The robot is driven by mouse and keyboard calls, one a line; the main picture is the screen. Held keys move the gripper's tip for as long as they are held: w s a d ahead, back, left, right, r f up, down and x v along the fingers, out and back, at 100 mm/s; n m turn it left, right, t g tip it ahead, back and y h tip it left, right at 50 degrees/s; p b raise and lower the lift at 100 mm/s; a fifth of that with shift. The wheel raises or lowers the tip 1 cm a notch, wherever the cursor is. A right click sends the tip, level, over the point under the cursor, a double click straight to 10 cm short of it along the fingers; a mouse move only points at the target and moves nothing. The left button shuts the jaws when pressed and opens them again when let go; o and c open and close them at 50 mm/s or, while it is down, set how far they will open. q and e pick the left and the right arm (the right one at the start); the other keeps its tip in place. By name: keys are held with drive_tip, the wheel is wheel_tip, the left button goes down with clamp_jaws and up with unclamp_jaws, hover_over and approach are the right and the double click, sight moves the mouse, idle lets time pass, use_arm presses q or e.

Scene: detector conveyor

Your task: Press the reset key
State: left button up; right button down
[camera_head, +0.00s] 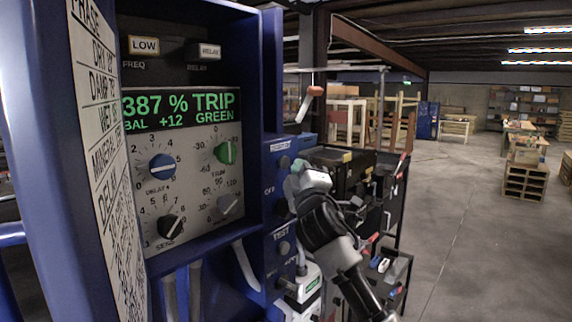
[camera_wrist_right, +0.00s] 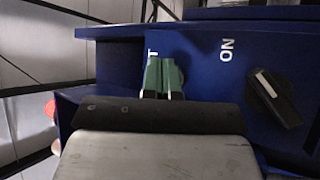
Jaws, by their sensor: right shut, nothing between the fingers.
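No key clearly labelled reset shows. The blue side panel (camera_head: 273,205) of the detector stands right of its display. My right gripper (camera_head: 299,168) is shut and empty at the upper part of this panel. In the right wrist view its green fingertips (camera_wrist_right: 163,77) are together in front of the blue face (camera_wrist_right: 200,72), beside a white letter T. Whatever lies behind the fingers is hidden, and I cannot tell whether they touch the panel. My left gripper is not in view.
The display (camera_head: 182,108) reads 387 %, TRIP, BAL +12, GREEN. Below it are a blue knob (camera_head: 161,167), a green knob (camera_head: 226,152) and a black knob (camera_head: 170,227). LOW (camera_head: 144,45) and RELAY (camera_head: 209,51) labels sit above. Open floor (camera_head: 470,230) lies right.

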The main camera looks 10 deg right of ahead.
drive_tip(key=shift+w+a, duration=0.15)
drive_tip(key=shift+w+a, duration=0.15)
drive_tip(key=shift+w, duration=0.05)
drive_tip(key=shift+w+a+b, duration=0.3)
drive_tip(key=shift+w+b, duration=0.05)
drive_tip(key=shift+b, duration=0.1)
idle(1.0)
drive_tip(key=shift+s+d, duration=0.15)
drive_tip(key=shift+s+d+p, duration=0.4)
drive_tip(key=shift+s, duration=0.15)
drive_tip(key=s+d, duration=0.1)
drive_tip(key=s, duration=0.1)
drive_tip(key=s+d+p, duration=0.1)
drive_tip(key=s+d, duration=0.1)
idle(0.6)
